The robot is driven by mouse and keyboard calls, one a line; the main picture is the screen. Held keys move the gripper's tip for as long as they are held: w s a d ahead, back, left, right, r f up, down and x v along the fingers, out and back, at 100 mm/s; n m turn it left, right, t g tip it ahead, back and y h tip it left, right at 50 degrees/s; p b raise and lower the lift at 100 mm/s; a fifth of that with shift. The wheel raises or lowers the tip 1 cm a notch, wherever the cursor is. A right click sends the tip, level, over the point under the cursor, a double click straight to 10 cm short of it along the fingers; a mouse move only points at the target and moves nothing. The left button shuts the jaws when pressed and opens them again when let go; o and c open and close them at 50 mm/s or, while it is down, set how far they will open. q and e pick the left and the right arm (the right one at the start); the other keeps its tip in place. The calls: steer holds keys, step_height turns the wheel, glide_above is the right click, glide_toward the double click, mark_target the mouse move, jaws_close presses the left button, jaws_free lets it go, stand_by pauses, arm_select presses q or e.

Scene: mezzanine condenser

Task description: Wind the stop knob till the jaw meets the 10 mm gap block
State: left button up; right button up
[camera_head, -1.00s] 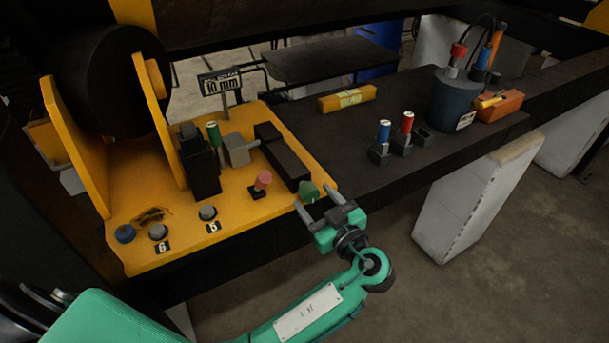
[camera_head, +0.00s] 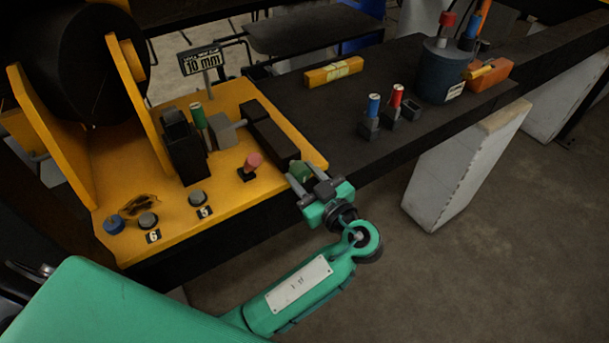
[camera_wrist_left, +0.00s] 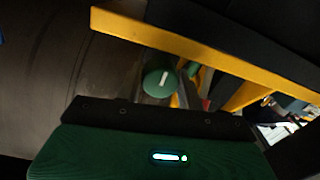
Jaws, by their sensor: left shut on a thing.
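The green stop knob (camera_head: 300,172) is at the right front corner of the yellow plate (camera_head: 185,220), at the end of a long dark slide block (camera_head: 270,138). My left gripper (camera_head: 301,176) is shut on it. In the left wrist view the knob (camera_wrist_left: 158,82) shows a white mark on its round face. A grey block (camera_head: 222,130) with a rod, seemingly the jaw, is beside a black upright block (camera_head: 186,150). A green-topped piece (camera_head: 198,116), possibly the gap block, stands between them; any clearance is too small to judge. My right gripper is out of view.
A "10 mm" sign (camera_head: 201,62) stands behind the plate. A red-topped knob (camera_head: 252,164) is left of the stop knob. Buttons sit by labels 5 (camera_head: 205,211) and 6 (camera_head: 153,237). Blue and red-topped pieces (camera_head: 397,98) stand on the dark bench.

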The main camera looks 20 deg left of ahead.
arm_select(q)
steer(key=shift+f+m+b, duration=0.3)
steer(key=shift+m+b, duration=0.3)
steer(key=shift+b, duration=1.5)
steer(key=shift+m+b, duration=0.3)
steer(key=shift+b, duration=0.05)
steer(key=shift+r+m+b, duration=0.3)
steer(key=shift+m+b, duration=0.05)
steer(key=shift+m, duration=0.85)
steer(key=o, duration=1)
steer(key=shift+a, duration=0.1)
